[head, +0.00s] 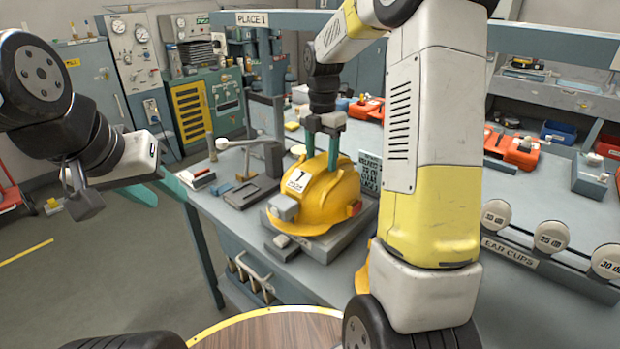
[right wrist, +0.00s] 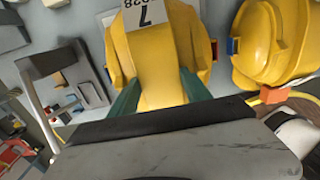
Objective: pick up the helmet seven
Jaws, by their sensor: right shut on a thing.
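The yellow helmet seven (head: 325,200) carries a white label with a 7 and sits on or just over a grey block (head: 340,240) on the workbench. My right gripper (head: 322,150) comes down from above and is shut on this helmet, its green fingers at the upper shell. In the right wrist view the helmet (right wrist: 160,60) lies between the two fingers, its label upside down. Whether it is clear of the block I cannot tell. My left gripper (head: 158,190) is at the left, empty, its green fingers apart, away from the helmet.
A second yellow helmet (right wrist: 280,40) is beside it, mostly hidden behind my right arm in the head view. A grey holder with an upright post (head: 272,155) stands left of helmet seven. Orange items (head: 515,147) and ear cup discs (head: 551,236) are at the right.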

